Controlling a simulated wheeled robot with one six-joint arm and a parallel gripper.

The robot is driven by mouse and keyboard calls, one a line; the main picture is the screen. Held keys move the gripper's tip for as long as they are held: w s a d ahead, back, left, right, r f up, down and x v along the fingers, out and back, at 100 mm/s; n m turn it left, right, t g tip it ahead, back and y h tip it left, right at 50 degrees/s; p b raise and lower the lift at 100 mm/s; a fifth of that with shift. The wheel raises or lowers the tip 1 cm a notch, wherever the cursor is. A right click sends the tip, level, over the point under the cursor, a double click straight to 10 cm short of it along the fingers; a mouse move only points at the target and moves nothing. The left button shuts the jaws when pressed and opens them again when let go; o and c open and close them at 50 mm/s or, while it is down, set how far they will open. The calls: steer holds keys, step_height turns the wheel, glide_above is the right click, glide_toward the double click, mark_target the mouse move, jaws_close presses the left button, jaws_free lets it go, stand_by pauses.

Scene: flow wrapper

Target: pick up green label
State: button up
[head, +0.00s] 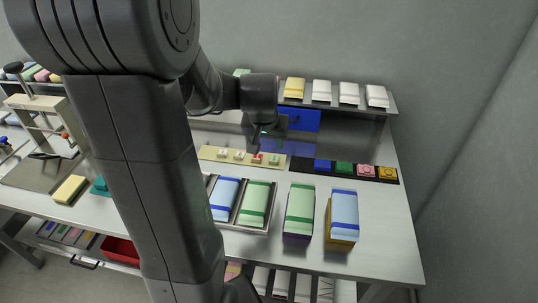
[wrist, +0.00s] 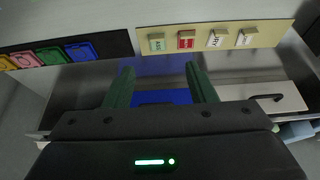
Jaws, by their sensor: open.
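A small green label block (head: 273,160) with markings sits at the right end of a beige strip (head: 210,152), beside a red one. It also shows in the wrist view (wrist: 156,43). A plain-looking green square (head: 344,168) lies in the black strip (head: 303,166), between a blue and a pink one; it also shows in the wrist view (wrist: 50,56). My gripper (wrist: 161,80) is open, with its two green fingers apart and nothing held between them. In the wrist view the beige strip's green block lies beyond the fingertips, nearly in line with the gap. In the head view the fingertips are partly hidden.
A raised back shelf (head: 388,105) carries pale packs, with a blue panel (head: 300,119) below it. A tray (head: 236,224) with blue and green packs and two box stacks (head: 299,210) (head: 343,216) stand in front of the strips. My arm hides the table's left middle.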

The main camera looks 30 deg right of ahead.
glide_toward(273, 163)
steer(key=shift+w+a+f, duration=0.1)
steer(key=shift+w+f, duration=0.15)
steer(key=shift+f, duration=0.3)
steer(key=shift+d+x, duration=0.15)
steer(key=shift+x, duration=1.2)
steer(key=shift+d+x, duration=0.15)
steer(key=shift+x, duration=1.2)
steer(key=shift+s, duration=0.15)
jaws_close()
